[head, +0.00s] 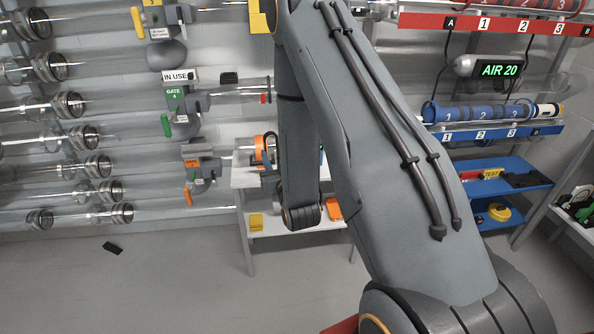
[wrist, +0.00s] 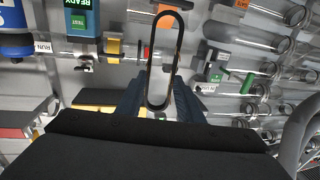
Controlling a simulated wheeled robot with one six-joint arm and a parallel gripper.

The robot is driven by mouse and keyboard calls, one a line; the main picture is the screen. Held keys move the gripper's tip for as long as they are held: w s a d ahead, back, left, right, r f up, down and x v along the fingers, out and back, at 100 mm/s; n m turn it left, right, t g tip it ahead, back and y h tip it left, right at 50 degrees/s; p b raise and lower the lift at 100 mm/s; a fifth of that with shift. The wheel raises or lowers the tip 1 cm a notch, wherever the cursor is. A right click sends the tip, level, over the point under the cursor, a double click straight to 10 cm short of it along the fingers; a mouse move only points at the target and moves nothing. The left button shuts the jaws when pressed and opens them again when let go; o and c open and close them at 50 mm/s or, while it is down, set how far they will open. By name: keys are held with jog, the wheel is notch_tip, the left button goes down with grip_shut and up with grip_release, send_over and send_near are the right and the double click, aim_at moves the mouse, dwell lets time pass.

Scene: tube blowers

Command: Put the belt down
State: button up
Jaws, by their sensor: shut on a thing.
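The belt (wrist: 167,13) is a narrow black loop with a thin brownish edge. It stands out lengthwise from my gripper (wrist: 159,103) in the wrist view. The gripper is shut on the near end of the loop, and the far end is free in front of the tube wall. In the head view my arm covers much of the middle. I cannot clearly make out the gripper or the belt there.
A white bench (head: 246,180) with a lower shelf stands behind my arm. A yellow block (head: 256,221) is on that shelf. A blue shelf unit (head: 520,192) is at right. Clear tubes line the left wall. A small black object (head: 113,248) lies on the otherwise open floor.

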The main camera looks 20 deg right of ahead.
jog(key=w+d+r+m+h+b, duration=0.1)
jog(key=w+d+r+h+b, duration=0.1)
jog(key=w+d+r+b, duration=0.35)
jog(key=w+d+r+m+h+b, duration=0.1)
jog(key=w+d+r+b, duration=0.1)
jog(key=w+d+b, duration=0.6)
notch_tip(320, 180, down, 18)
jog(key=b, duration=0.2)
jog(key=shift+r+g, duration=0.2)
jog(key=shift+g, duration=0.1)
jog(key=shift+s+f, duration=0.1)
jog(key=o, duration=0.6)
jog(key=shift+o, duration=0.7)
